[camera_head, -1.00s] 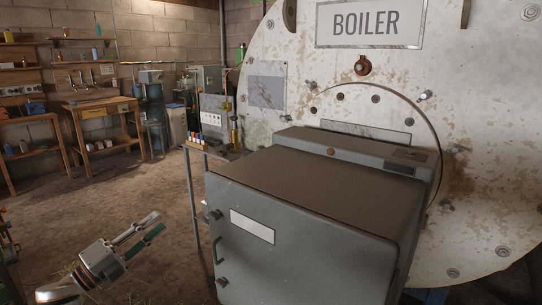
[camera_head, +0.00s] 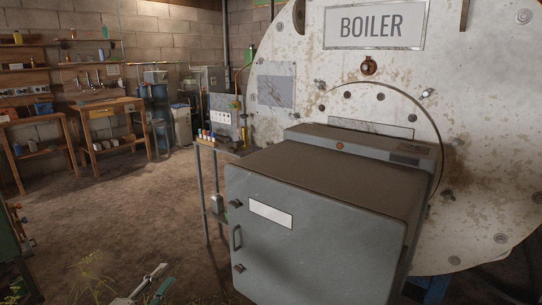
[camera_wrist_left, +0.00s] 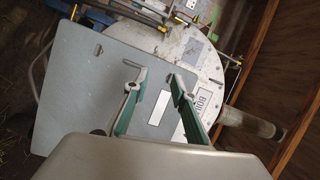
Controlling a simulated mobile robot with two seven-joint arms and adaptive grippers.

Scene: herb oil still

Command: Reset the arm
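My left gripper (camera_head: 157,272) is at the bottom edge of the head view, left of the grey boiler door box and apart from it in the picture. Only its finger ends show there. In the left wrist view its two green-edged fingers (camera_wrist_left: 156,78) stand apart with nothing held between them. The grey box (camera_head: 330,185) has a white label plate, a handle and hinges on its front, and it is shut. It also shows behind the fingers in the left wrist view (camera_wrist_left: 85,75). My right gripper is in neither view.
The large round boiler face (camera_head: 470,120) stands behind the box. A small metal stand (camera_head: 203,180) with coloured bottles is left of the box. Wooden workbenches (camera_head: 110,107) line the back wall. The dirt floor (camera_head: 110,205) at left centre is clear.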

